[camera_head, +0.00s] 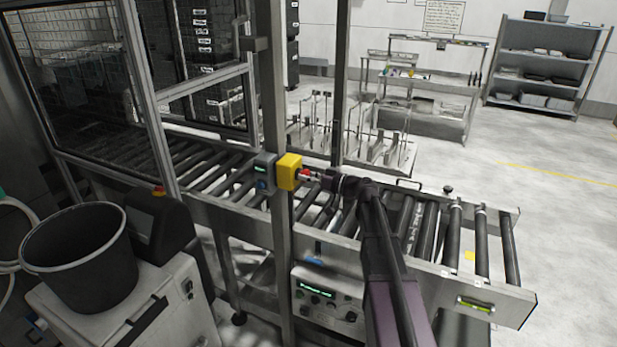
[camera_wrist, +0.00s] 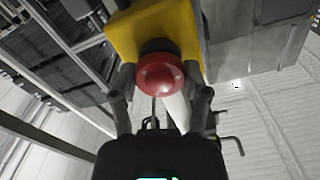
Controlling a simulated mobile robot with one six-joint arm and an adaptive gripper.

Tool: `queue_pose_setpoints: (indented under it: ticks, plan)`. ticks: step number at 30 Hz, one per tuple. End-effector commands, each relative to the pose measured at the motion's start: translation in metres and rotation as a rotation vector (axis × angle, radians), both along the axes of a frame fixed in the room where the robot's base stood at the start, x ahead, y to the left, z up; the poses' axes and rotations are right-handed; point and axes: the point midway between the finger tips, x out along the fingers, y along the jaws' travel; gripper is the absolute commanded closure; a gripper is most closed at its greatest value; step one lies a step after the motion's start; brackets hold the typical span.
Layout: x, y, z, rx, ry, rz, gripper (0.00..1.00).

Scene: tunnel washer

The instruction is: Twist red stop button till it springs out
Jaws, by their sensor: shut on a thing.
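The red stop button (camera_wrist: 160,75) faces my wrist camera in the upper middle of the wrist view. It sits on a yellow box (camera_wrist: 158,32), which also shows in the head view (camera_head: 289,171), fixed to a grey upright post. My gripper (camera_wrist: 161,88) has one finger on each side of the red button and is shut on it. In the head view my gripper (camera_head: 308,175) reaches the button from the right, and only a little red shows there. Whether the button is pressed in or sprung out cannot be told.
A roller conveyor (camera_head: 428,230) runs below my arm. A black bucket (camera_head: 82,258) stands on a grey machine at the left. A glazed metal frame (camera_head: 150,95) stands behind it. Open floor lies at the right.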

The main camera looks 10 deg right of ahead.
Motion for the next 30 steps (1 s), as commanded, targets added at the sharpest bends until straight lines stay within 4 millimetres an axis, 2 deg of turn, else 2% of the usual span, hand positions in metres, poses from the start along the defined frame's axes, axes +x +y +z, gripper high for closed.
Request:
queue_pose_setpoints:
  ticks: [18, 30]
  plan:
    - [-0.0001, 0.002, 0.0003, 0.252, 0.345, 0.005, 0.88]
    - [0.0, 0.0023, 0.0004, 0.324, 0.443, 0.005, 0.88]
